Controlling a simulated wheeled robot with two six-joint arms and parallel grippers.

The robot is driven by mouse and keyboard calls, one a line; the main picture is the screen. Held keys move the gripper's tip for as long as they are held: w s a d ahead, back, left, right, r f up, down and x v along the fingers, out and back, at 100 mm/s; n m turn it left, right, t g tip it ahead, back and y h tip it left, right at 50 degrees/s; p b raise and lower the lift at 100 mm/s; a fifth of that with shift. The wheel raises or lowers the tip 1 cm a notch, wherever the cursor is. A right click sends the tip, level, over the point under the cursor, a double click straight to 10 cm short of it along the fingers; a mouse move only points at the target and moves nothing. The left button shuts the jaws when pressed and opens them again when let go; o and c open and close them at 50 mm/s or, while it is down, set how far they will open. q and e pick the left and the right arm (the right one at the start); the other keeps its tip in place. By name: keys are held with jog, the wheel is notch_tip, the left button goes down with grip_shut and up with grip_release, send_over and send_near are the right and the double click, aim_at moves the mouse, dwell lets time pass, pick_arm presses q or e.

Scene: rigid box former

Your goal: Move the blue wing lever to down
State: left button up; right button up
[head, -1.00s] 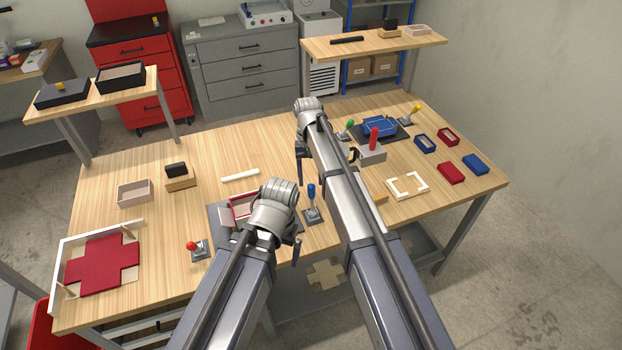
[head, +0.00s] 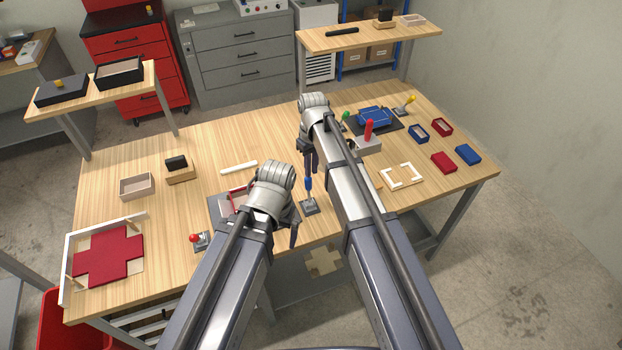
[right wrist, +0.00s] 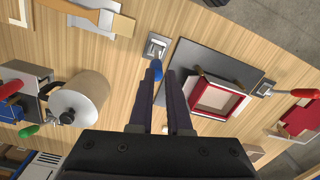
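The blue wing lever (head: 308,184) stands up from a small grey base (head: 309,206) near the table's front edge. In the right wrist view its blue knob (right wrist: 158,69) is at the fingertips, closer to the left finger, with the base (right wrist: 156,46) beyond. My right gripper (head: 310,162) is just above the knob, pointing down. In its wrist view the fingers (right wrist: 164,78) are apart, with a gap between them; contact with the knob cannot be made out. My left gripper (head: 294,236) is left of the lever, its fingers mostly hidden by its own arm.
A box former with a red-edged tray (right wrist: 218,100) is close beside the blue lever. A red-knobbed lever (head: 195,239) stands farther left. A red-handled grey device (head: 368,133), a green lever (head: 346,117) and a yellow lever (head: 409,101) are to the right.

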jog(key=s+r+n+t, duration=0.1)
jog(key=s+n, duration=0.1)
jog(key=n, duration=0.2)
jog(key=s+d+r+n+t+p, duration=0.1)
jog(key=s+n, duration=0.2)
jog(key=n, duration=0.2)
jog(key=s+d+r+n+t+y, duration=0.1)
jog(key=s+n, duration=0.2)
jog(key=n, duration=0.1)
jog(key=shift+d+t+p, duration=0.1)
jog(key=shift+t+p, duration=0.25)
jog(key=shift+t, duration=0.05)
grip_shut()
jog(key=shift+s+r+n+t, duration=0.1)
jog(key=shift+s+n+t, duration=0.05)
jog(key=shift+n, duration=0.4)
jog(key=shift+s+r+n+t, duration=0.1)
jog(key=shift+n+t, duration=0.05)
jog(key=shift+n, duration=0.4)
jog(key=b, duration=1)
send_over(310, 191)
jog(key=s, duration=0.2)
jog(key=f, duration=0.9)
jog(key=shift+w+d+f, duration=0.1)
jog(key=shift+d+f, duration=0.1)
jog(key=shift+f, duration=0.2)
